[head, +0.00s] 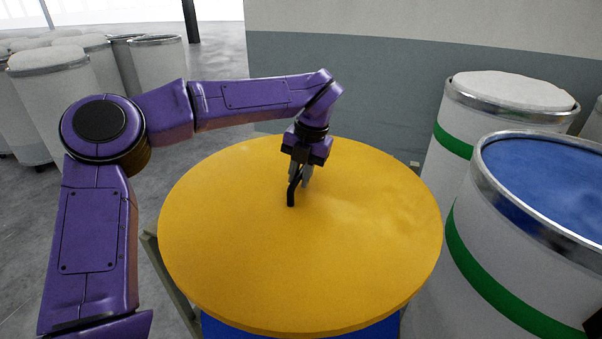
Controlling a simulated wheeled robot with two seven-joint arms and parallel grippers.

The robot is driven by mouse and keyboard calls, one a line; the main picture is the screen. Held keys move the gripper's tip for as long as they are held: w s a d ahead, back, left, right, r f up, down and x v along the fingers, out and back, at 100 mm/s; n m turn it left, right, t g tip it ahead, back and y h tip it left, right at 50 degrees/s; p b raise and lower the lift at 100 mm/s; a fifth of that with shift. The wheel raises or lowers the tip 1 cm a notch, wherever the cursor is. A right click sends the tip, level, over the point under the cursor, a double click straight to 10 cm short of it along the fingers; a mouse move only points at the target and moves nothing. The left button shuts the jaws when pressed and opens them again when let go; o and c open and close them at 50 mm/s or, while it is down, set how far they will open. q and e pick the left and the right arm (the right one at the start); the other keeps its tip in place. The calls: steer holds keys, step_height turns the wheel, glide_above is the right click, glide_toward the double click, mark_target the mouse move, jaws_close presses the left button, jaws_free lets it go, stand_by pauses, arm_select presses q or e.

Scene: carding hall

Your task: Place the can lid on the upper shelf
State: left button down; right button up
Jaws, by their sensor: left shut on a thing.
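The can lid (230,235) is a large, flat, round yellow disc in the middle of the head view. A short black handle (292,192) stands up from it, a little behind its centre. My left gripper (299,183) points down over the lid and is shut on this handle. A blue surface (300,329) shows just below the lid's front edge, perhaps part of the shelf; the lid hides most of it. I cannot tell whether the lid rests on it or hangs above it. My right gripper is not in view.
A grey metal post (172,281) shows at the lid's left. White cans with green bands stand close on the right, one with a blue top (550,180) and one filled with white (512,90). More cans (55,90) stand back left. A grey wall (350,90) is behind.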

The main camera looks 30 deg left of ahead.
mark_target(310, 192)
arm_select(q)
steer(key=c, duration=1)
jaws_free()
steer(key=shift+d+r, duration=0.1)
step_height(310, 192, up, 13)
steer(key=d, duration=0.2)
steer(key=shift+w+p, duration=0.2)
steer(key=shift+p, duration=0.1)
steer(key=shift+d, duration=0.1)
